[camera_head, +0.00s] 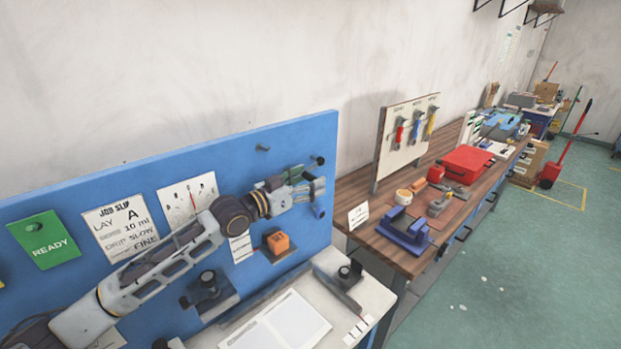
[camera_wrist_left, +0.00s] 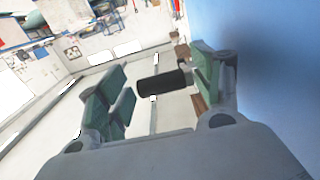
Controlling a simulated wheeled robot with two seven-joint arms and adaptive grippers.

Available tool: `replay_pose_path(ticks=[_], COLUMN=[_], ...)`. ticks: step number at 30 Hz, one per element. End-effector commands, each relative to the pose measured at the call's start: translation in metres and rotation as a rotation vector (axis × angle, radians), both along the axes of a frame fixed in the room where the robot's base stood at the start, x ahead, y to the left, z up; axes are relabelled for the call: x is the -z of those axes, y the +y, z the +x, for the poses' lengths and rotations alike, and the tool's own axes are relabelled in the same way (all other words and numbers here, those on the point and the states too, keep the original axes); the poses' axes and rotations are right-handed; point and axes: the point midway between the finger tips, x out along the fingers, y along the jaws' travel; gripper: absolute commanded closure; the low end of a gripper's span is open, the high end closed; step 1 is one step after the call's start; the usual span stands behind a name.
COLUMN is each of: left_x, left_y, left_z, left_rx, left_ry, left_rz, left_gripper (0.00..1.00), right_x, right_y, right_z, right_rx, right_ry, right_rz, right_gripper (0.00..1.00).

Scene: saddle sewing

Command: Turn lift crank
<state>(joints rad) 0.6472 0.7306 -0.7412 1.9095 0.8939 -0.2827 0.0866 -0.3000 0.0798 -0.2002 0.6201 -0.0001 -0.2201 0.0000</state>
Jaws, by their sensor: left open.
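My left arm comes in from the lower left, in front of the blue board (camera_head: 300,135). My left gripper (camera_head: 308,188) is near the board's right edge, with its green-padded fingers apart. A dark round knob (camera_head: 319,160) shows just above the fingers in the head view. In the left wrist view, a black cylindrical grip (camera_wrist_left: 165,84) lies between the open fingers of my left gripper (camera_wrist_left: 160,95). It looks like the crank's handle, but I cannot tell whether either finger touches it. The rest of the crank is not clear. My right gripper is not in view.
A green READY card (camera_head: 43,240) and a JOB SLIP (camera_head: 120,226) hang on the board. An orange block (camera_head: 278,242) and a white bench with a paper sheet (camera_head: 277,322) are below.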

Motion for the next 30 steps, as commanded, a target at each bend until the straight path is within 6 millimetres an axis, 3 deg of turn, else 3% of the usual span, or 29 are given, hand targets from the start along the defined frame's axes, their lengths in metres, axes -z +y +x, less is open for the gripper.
replay_pose_path(ticks=[17, 30], left_x=[-0.0002, 0.0003], left_y=[-0.0085, -0.0098], left_z=[0.0082, 0.0072], left_rx=[0.000, 0.003], left_ry=[-0.001, 0.001], left_rz=[0.001, -0.001], left_gripper=[0.34, 0.89], right_x=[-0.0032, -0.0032], right_y=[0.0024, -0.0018], right_z=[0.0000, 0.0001], right_rx=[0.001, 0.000], right_ry=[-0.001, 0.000], right_rz=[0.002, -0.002], right_gripper=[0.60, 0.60])
